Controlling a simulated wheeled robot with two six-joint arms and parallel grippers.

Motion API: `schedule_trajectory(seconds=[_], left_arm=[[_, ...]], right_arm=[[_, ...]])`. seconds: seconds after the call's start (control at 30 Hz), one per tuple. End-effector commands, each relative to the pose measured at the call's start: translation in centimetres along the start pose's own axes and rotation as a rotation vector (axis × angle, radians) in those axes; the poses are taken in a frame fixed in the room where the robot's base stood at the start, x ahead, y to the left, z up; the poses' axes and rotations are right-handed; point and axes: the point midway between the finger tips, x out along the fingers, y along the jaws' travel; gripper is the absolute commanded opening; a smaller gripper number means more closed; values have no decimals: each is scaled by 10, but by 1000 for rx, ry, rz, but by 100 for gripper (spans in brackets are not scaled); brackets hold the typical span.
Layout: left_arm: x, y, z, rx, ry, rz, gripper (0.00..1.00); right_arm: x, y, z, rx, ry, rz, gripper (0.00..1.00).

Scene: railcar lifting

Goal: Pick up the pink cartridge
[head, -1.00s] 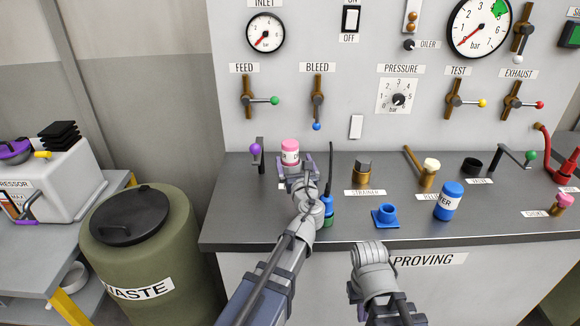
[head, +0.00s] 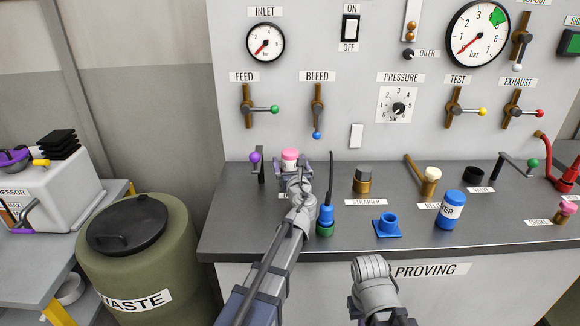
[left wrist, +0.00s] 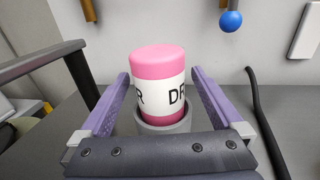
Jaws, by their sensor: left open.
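The pink cartridge (head: 290,155), with a white lettered band, stands upright in a grey ring-shaped holder (left wrist: 165,126) on the bench. In the left wrist view the cartridge (left wrist: 158,88) is between the two purple fingers of my left gripper (left wrist: 160,100). The fingers are open, one on each side, with a gap to the cartridge on both sides. In the head view my left gripper (head: 292,172) covers the lower part of the cartridge. The fingers of my right gripper are not in view; only part of my right arm shows at the bottom.
A purple-knobbed lever (head: 256,160) stands just left of the cartridge. A green and blue plug (head: 325,218) with a black cable is to the right. The strainer (head: 363,180), a blue flanged part (head: 387,226) and a blue cartridge (head: 450,210) stand further right on the bench (head: 240,232).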

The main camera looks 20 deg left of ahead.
Motion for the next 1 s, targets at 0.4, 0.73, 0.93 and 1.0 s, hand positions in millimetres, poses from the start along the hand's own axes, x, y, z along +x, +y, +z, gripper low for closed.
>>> schedule_trajectory(seconds=[0.4,0.73,0.93,1.0], left_arm=[[-1,0,0,0,0,0,67],[-1,0,0,0,0,0,30],[-1,0,0,0,0,0,8],[-1,0,0,0,0,0,0]], right_arm=[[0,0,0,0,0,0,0],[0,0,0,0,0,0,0],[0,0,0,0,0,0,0],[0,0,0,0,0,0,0]])
